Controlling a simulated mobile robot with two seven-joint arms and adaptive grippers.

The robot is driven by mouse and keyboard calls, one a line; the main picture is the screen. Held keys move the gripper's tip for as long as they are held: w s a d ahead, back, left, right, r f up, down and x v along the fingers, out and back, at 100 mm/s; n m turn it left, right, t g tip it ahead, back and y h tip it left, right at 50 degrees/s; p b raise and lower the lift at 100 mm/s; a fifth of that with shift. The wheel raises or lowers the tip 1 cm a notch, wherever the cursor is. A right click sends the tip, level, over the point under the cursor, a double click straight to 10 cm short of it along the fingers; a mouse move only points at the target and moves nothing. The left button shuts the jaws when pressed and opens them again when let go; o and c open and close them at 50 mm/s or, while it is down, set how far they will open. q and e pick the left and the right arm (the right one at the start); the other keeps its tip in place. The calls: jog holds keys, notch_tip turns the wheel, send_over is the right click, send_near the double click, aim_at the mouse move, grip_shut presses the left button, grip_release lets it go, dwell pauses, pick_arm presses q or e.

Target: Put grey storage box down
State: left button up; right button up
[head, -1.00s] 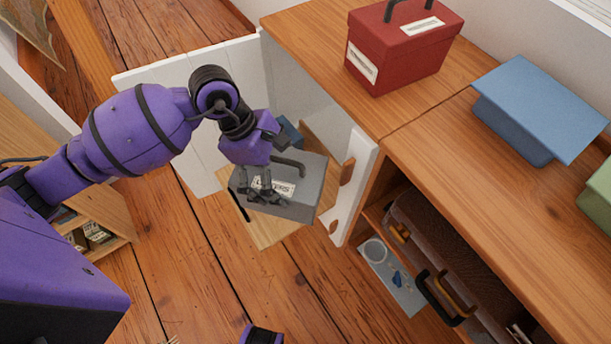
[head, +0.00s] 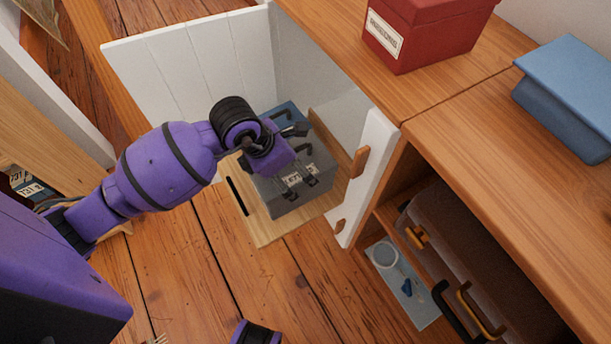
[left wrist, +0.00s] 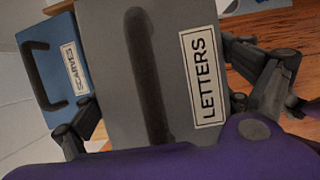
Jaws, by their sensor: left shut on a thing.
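The grey storage box (head: 302,198) has a dark handle and a label reading LETTERS in the left wrist view (left wrist: 100,20). My left gripper (head: 300,158) is shut on it from above, with fingers on either side of the lid. The box is over the light wooden board (head: 262,228) between the white panels. It looks roughly level; I cannot tell whether its base touches the board. A blue box (head: 288,116) labelled SCARVES stands just behind it and shows in the left wrist view (left wrist: 50,68).
White panels stand behind (head: 190,62) and to the right (head: 368,180) of the board. A wooden cabinet top (head: 490,130) holds a red box (head: 430,35) and a blue box (head: 570,95). A brown case (head: 470,255) sits in the shelf below. Bare floor lies in front.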

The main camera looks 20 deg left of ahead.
pick_arm(q)
jog(key=w+f, duration=0.1)
jog(key=w+d+f+b, duration=0.1)
jog(key=f, duration=0.1)
jog(key=w+d+f, duration=0.1)
jog(key=f, duration=0.1)
jog(key=shift+w+f+b, duration=0.1)
jog(key=shift+w+b, duration=0.1)
jog(key=shift+b, duration=0.2)
notch_tip(320, 180, down, 3)
jog(key=shift+d+f+b, duration=0.15)
jog(key=shift+f+b, duration=0.05)
jog(key=shift+b, duration=0.65)
jog(key=shift+w, duration=0.1)
jog(key=shift+r, duration=0.1)
jog(key=o, duration=1.5)
jog(key=shift+o, duration=0.2)
jog(key=p+v, duration=0.4)
jog(key=v, duration=0.8)
